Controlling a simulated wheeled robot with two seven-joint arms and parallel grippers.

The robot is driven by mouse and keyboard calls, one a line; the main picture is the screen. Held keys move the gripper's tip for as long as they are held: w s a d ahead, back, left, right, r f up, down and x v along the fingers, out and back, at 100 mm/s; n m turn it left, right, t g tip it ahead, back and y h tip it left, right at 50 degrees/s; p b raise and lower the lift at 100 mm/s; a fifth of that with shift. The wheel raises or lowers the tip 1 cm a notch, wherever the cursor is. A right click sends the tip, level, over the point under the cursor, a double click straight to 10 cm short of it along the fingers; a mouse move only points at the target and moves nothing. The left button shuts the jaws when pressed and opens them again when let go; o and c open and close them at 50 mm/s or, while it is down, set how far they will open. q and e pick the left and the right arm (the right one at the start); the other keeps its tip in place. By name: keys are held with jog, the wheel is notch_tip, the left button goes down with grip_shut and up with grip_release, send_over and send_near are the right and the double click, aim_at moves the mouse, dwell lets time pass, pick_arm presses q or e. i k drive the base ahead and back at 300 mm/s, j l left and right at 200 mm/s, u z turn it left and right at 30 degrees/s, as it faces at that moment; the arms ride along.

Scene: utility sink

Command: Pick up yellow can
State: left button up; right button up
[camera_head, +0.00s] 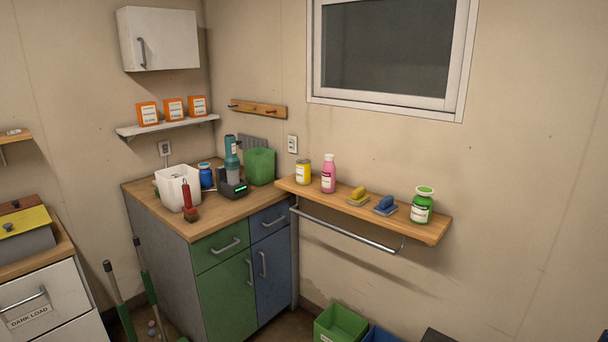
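The yellow can (303,172) stands upright at the left end of a wooden wall shelf (430,229). It has a pale label and a greyish top. A pink bottle (329,174) with a white cap stands just right of it, with a small gap between them. Neither of my grippers is in view.
Two scrub brushes, yellow (358,196) and blue (385,205), and a green jar (422,206) share the shelf. A metal rail (345,232) runs below. The counter (222,212) holds a white bin (177,187) and a green bin (259,166). A green crate (340,324) is below.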

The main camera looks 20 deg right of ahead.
aim_at(303, 165)
jog(key=i+l, duration=0.35)
jog(key=i, duration=0.2)
jog(key=i+l+u, duration=0.15)
jog(key=i+l, duration=0.2)
jog(key=i, duration=0.2)
jog(key=i+l, duration=0.6)
jog(key=i, duration=0.4)
jog(key=i+l+u, duration=0.1)
jog(key=i, duration=0.4)
jog(key=l, duration=0.1)
